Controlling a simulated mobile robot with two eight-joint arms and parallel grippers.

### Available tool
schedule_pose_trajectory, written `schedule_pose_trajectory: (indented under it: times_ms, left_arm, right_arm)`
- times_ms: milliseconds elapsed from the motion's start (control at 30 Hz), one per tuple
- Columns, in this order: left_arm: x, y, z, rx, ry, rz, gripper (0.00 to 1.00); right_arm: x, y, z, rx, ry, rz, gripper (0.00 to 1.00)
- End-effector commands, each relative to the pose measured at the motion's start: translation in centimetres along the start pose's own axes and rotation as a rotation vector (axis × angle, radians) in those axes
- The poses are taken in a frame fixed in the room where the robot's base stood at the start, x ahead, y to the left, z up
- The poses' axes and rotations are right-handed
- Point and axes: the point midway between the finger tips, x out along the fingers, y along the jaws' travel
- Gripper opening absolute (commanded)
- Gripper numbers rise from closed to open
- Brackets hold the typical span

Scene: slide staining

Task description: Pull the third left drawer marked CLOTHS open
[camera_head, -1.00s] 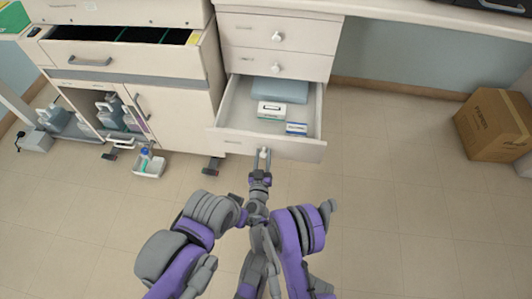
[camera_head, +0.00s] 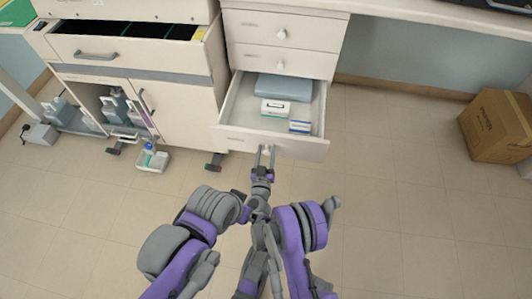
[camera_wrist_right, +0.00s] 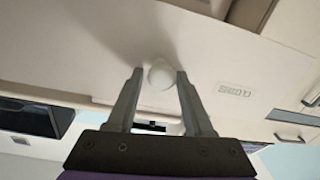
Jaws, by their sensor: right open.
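The CLOTHS drawer (camera_head: 245,138) is the third one down and stands pulled out from the white cabinet. Its front fills the upper part of the right wrist view, with the label (camera_wrist_right: 235,90) seen upside down. Its round white knob (camera_wrist_right: 160,75) is between or just beyond the fingertips of my right gripper (camera_wrist_right: 158,78). In the head view my right gripper (camera_head: 266,152) is at the drawer front, fingers spread with a gap around the knob. Whether a finger touches the knob is unclear. I cannot make out my left gripper.
The drawer holds a blue-grey folded item (camera_head: 285,87) and small boxes (camera_head: 275,108). Two shut drawers (camera_head: 280,62) are above it. A cabinet (camera_head: 150,90) stands left, with a small bottle tray (camera_head: 152,162) on the floor. A cardboard box (camera_head: 495,125) is far right; the floor between is clear.

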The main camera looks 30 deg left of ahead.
Motion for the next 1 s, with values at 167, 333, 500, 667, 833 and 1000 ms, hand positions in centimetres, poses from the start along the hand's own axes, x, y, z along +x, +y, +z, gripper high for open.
schedule_pose_trajectory:
  times_ms: [167,333,500,667,833,1000]
  left_arm:
    - [-1.2,0.0,-0.3,0.000,0.003,0.000,1.00]
    - [-2.0,0.0,-0.5,0.000,0.005,0.000,1.00]
    - [-2.5,0.0,-0.6,0.000,0.007,0.000,1.00]
    - [-2.5,0.0,-0.6,0.000,0.007,0.000,1.00]
    - [-2.5,0.0,-0.6,0.000,0.007,0.000,1.00]
    - [-2.5,0.0,-0.6,0.000,0.007,0.000,1.00]
  right_arm:
    - [-0.1,0.5,-3.7,0.000,0.001,-0.001,0.52]
    - [-0.1,1.1,-6.8,0.000,0.001,-0.001,0.52]
    - [0.0,1.3,-8.6,0.000,0.001,0.000,0.52]
    - [0.0,1.4,-9.0,0.000,0.000,0.000,0.52]
    - [0.0,1.4,-8.9,0.000,0.000,0.000,0.52]
    - [0.0,1.4,-8.9,0.000,0.000,0.000,0.52]
